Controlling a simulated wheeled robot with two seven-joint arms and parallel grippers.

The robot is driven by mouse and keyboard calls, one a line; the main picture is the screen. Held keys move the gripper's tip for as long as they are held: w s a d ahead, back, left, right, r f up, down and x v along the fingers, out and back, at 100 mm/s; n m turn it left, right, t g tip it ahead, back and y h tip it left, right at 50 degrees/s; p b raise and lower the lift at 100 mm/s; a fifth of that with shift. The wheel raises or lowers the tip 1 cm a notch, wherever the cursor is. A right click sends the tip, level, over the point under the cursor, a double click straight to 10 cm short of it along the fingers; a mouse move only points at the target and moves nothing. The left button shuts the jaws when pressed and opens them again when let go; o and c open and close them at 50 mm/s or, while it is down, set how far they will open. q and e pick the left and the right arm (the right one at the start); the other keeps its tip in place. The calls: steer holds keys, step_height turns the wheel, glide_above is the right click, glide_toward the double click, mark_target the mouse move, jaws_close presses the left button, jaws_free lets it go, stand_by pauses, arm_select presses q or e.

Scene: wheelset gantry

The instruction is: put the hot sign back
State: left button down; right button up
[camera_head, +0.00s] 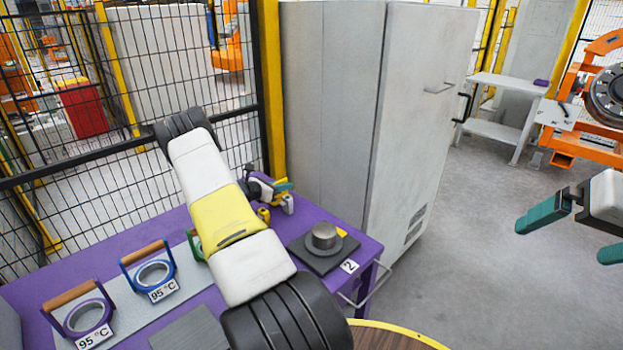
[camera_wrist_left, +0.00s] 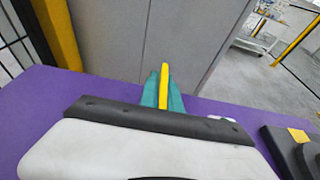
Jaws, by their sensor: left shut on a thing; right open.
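My left gripper (camera_head: 281,187) is over the far end of the purple table, its teal fingers shut on a thin yellow piece. In the left wrist view this piece, which I take for the hot sign (camera_wrist_left: 164,82), stands between the fingers (camera_wrist_left: 163,92), seen edge-on. Its face and lettering cannot be read. Whether it touches the table is unclear. My right gripper (camera_head: 580,236) is open and empty at the right edge of the head view, over the floor.
The purple table (camera_head: 365,252) holds a dark plate (camera_head: 310,258) with a metal cylinder (camera_head: 324,237), and handled rings (camera_head: 152,272) labelled 95 °C. A grey cabinet (camera_head: 420,130) stands behind. A mesh fence (camera_head: 90,160) runs along the left. My left arm hides part of the table.

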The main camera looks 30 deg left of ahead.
arm_select(q)
steer(key=c, duration=1.6)
jaws_free()
steer(key=shift+f, duration=0.1)
steer(key=shift+o, duration=0.2)
